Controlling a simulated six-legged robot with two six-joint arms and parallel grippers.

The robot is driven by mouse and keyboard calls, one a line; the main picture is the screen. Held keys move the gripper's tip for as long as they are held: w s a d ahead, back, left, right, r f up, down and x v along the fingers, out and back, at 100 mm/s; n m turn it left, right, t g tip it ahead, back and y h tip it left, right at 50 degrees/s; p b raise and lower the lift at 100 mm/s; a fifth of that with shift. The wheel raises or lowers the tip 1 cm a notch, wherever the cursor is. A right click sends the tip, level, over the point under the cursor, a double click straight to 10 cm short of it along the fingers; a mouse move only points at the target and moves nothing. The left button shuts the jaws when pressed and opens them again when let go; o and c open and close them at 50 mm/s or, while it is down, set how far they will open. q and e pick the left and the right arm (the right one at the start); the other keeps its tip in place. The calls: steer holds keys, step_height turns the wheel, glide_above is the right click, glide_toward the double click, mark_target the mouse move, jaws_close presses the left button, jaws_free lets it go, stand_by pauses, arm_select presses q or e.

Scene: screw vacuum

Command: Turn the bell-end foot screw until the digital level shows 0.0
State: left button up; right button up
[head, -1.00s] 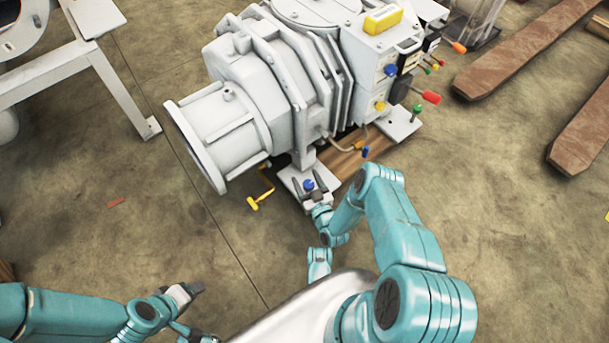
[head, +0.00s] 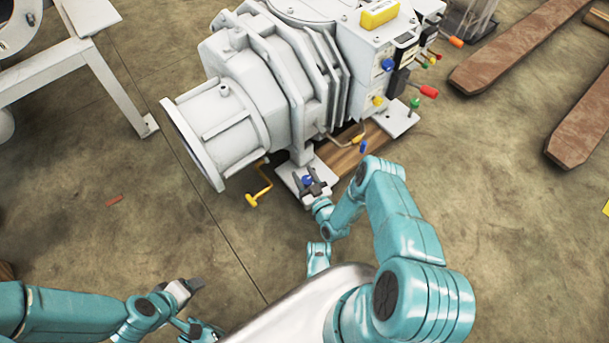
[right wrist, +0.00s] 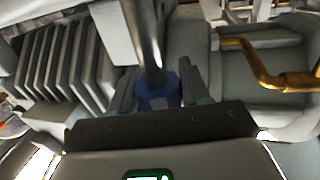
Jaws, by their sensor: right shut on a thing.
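The blue knob of the bell-end foot screw (head: 307,181) stands on a light foot plate below the grey vacuum pump (head: 265,75), near its flanged bell end. My right gripper (head: 313,188) is shut on this knob. In the right wrist view, the blue knob (right wrist: 158,96) sits between my two dark fingers, with a grey metal post beyond it. A yellow box (head: 381,15), possibly the digital level, lies on the pump's top; no reading is legible. My left gripper (head: 195,288) is apart from everything, low at the left; its finger gap is unclear.
A yellow crank (head: 258,190) hangs left of the foot plate, close to my right gripper. A second foot plate with a green knob (head: 414,103) and several coloured handles are at the right. Rusty beams (head: 520,50) lie far right.

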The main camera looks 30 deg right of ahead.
steer(key=shift+a+n+g+y, duration=0.2)
steer(key=shift+n+y, duration=0.8)
steer(key=shift+y, duration=0.55)
steer(key=shift+a+n+g+y, duration=0.1)
steer(key=shift+n+g+y, duration=0.1)
steer(key=shift+n+y, duration=1.1)
steer(key=shift+a+n+g+y, duration=0.2)
steer(key=shift+n+y, duration=0.5)
steer(key=shift+y, duration=1.15)
steer(key=o, duration=1)
steer(key=shift+s, duration=0.15)
